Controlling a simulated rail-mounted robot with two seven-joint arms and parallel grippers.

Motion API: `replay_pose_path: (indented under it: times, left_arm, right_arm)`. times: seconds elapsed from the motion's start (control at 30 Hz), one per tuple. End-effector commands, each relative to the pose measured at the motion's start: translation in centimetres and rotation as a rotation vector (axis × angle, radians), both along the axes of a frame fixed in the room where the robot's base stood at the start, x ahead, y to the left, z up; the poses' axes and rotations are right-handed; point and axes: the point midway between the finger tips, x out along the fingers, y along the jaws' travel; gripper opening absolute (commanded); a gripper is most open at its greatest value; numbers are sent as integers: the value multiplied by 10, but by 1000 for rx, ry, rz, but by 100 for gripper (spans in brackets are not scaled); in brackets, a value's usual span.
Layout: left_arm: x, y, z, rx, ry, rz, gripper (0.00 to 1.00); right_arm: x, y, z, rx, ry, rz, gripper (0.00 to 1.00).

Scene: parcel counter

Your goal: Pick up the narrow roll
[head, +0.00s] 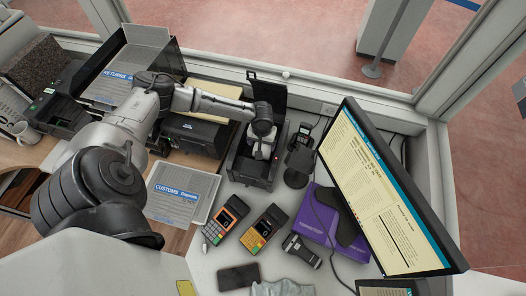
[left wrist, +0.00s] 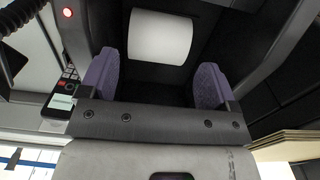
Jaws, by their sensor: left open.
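A white roll (left wrist: 163,38) lies inside a dark housing, at the top middle of the left wrist view. I take it as the narrow roll; I see no second roll to compare. My left gripper (left wrist: 155,82) is open, its two purple-padded fingers apart and nothing between them. The roll shows beyond the fingertips, between their lines. In the head view my left gripper (head: 262,151) reaches down into an open black printer (head: 245,168) with its lid (head: 267,90) raised. The arm hides most of the inside there. My right gripper is not in view.
A handset on a stand (head: 299,158) is close right of the printer. Beyond it are a purple box (head: 318,218) and a large monitor (head: 378,190). Two card terminals (head: 262,229) and a phone (head: 238,276) lie in front. A customs tray (head: 178,196) is at the left.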

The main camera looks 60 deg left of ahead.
Motion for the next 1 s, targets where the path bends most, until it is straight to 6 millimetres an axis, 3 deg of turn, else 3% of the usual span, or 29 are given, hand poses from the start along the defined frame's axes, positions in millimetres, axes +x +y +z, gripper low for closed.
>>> replay_pose_path:
  times: [0.13, 0.47, 0.73, 1.0]
  left_arm:
    - [0, 0, -20, 1, 1, 0, 83]
    - [1, 0, -39, 1, 1, -2, 83]
    - [3, 2, -74, 1, 1, -1, 83]
    - [3, 2, -83, 1, 0, -2, 83]
  right_arm:
    - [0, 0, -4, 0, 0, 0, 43]
    - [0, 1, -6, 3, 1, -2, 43]
    - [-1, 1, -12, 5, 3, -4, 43]
    - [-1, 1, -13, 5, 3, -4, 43]
